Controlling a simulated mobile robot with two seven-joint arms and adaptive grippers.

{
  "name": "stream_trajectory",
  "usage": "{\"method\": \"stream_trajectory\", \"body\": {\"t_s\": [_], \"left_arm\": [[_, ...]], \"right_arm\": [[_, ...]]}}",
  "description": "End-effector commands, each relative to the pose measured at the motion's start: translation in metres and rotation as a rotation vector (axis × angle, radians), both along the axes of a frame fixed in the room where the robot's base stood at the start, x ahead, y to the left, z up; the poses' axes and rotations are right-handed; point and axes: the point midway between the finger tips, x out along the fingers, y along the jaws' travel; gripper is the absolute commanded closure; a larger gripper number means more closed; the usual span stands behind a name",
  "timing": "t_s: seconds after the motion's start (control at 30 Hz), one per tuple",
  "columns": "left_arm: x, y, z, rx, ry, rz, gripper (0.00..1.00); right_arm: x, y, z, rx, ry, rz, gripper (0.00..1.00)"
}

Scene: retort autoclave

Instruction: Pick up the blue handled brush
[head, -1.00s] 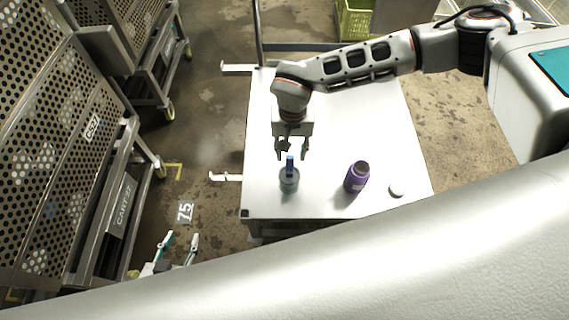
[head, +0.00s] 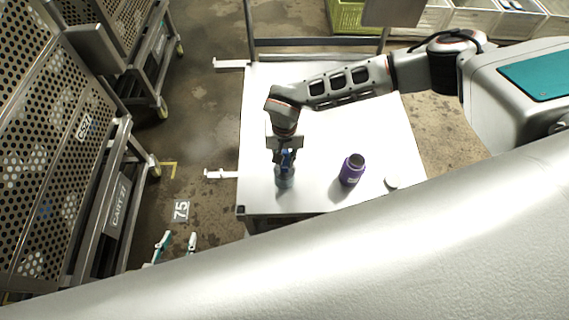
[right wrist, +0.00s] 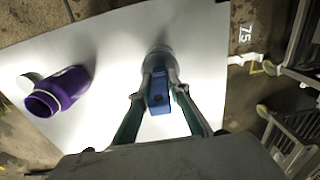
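The blue handled brush (head: 285,178) stands upright near the front left of the white cart top, handle up. Its lower part is a grey cylinder; I cannot tell whether that is the brush head or a holder. The blue handle also shows in the right wrist view (right wrist: 158,92). My right gripper (head: 287,158) reaches down from above with its fingers closed in on both sides of the handle. In the right wrist view both fingertips (right wrist: 160,80) meet the handle. My left gripper (head: 177,244) is open and empty, low at the left, off the cart.
A purple bottle (head: 352,170) stands to the right of the brush, with a small white disc (head: 391,182) beyond it. The rest of the white cart top (head: 350,125) is clear. Perforated metal carts (head: 75,150) stand on the left. A green crate (head: 347,17) is at the back.

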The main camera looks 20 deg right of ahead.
Motion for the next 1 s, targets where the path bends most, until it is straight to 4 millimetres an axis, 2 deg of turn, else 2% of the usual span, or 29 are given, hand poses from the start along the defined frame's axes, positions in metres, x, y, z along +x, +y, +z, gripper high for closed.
{"method": "stream_trajectory", "body": {"t_s": [0.37, 0.57, 0.77, 1.0], "left_arm": [[0.000, 0.000, 0.000, 0.000, -0.001, 0.001, 0.60], [0.001, 0.000, 0.002, 0.000, -0.001, 0.001, 0.60], [0.002, 0.000, 0.005, 0.001, -0.005, 0.001, 0.60], [0.002, 0.000, 0.010, 0.000, -0.006, 0.000, 0.60]], "right_arm": [[0.000, 0.000, 0.000, 0.000, 0.000, 0.000, 1.00], [0.001, 0.000, 0.010, 0.001, -0.001, 0.000, 1.00], [0.002, 0.000, 0.041, 0.002, -0.005, 0.002, 1.00], [0.002, 0.000, 0.106, 0.001, -0.007, 0.002, 1.00]]}}
